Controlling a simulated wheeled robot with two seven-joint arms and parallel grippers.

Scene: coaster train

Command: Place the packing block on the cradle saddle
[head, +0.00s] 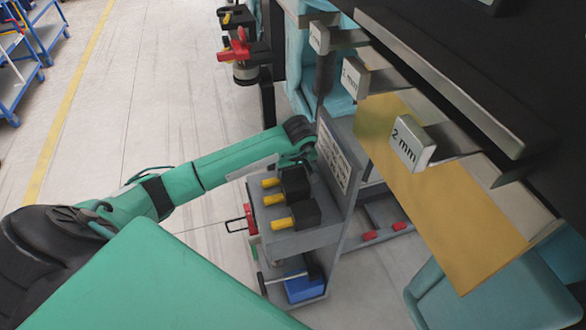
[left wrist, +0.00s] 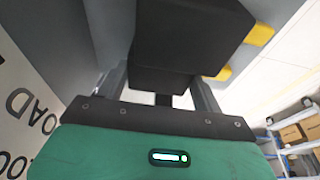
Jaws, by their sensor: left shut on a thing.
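Black blocks with yellow handles stand on a grey cart; I take them for packing blocks. In the head view, the farthest block (head: 296,182) is beside the end of my left arm, and another block (head: 305,214) stands nearer. My left gripper (head: 306,160) is at the cart's upper end, its fingers mostly hidden there. In the left wrist view, my left gripper (left wrist: 160,92) has a finger on each side of a black block (left wrist: 160,79) and is shut on it. A larger-looking black block (left wrist: 190,35) fills the top of that view. I cannot identify the cradle saddle. My right gripper is out of view.
The grey cart (head: 300,240) has an upright labelled panel (head: 338,155) close to my left gripper. A dark machine with a yellow plate (head: 450,205) and a "2 mm" tag (head: 410,142) overhangs at right. A red-handled fixture (head: 238,48) stands behind. Open floor lies left.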

